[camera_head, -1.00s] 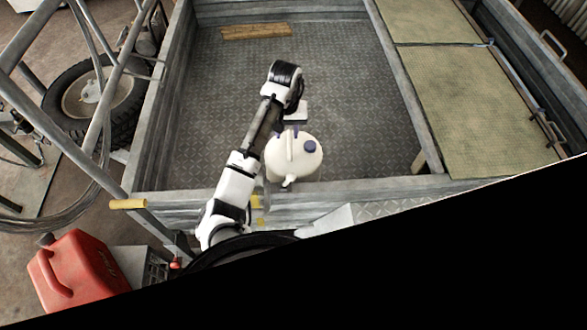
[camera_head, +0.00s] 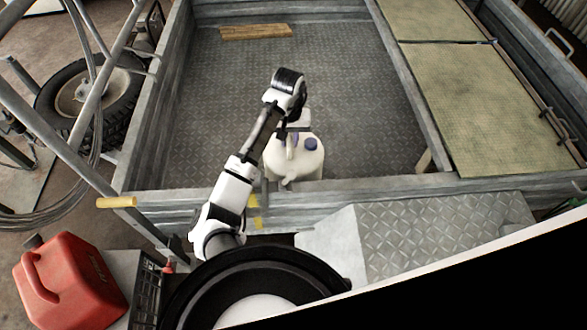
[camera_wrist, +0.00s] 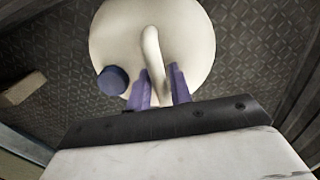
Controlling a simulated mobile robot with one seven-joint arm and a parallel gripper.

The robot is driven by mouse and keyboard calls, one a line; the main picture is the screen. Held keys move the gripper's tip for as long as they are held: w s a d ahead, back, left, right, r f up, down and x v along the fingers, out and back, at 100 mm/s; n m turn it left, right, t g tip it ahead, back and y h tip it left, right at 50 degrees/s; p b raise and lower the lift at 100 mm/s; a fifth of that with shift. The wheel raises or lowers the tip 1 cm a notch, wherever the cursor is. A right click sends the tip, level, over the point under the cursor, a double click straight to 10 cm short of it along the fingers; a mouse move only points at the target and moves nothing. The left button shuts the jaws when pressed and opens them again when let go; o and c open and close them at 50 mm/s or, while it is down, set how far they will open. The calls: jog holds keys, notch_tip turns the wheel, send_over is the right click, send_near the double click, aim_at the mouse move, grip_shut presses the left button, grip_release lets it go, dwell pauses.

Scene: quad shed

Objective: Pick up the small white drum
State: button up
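The small white drum (camera_head: 283,160) stands upright on the trailer bed, near its front wall, with a dark blue cap (camera_head: 310,144). It also shows in the wrist view (camera_wrist: 190,35), with its curved white handle (camera_wrist: 151,45) and the cap (camera_wrist: 112,80) left of the handle. My gripper (camera_wrist: 159,75) is over the drum, its two purple fingers on either side of the handle's lower part. A narrow gap shows between the right finger and the handle, so the gripper looks open. In the head view my gripper (camera_head: 292,138) partly covers the drum's top.
Trailer walls (camera_head: 400,95) rise around the bed. A wooden plank (camera_head: 256,31) lies at the far end. A red fuel can (camera_head: 68,280) sits outside at lower left.

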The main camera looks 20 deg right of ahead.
grip_shut()
dwell(1.1)
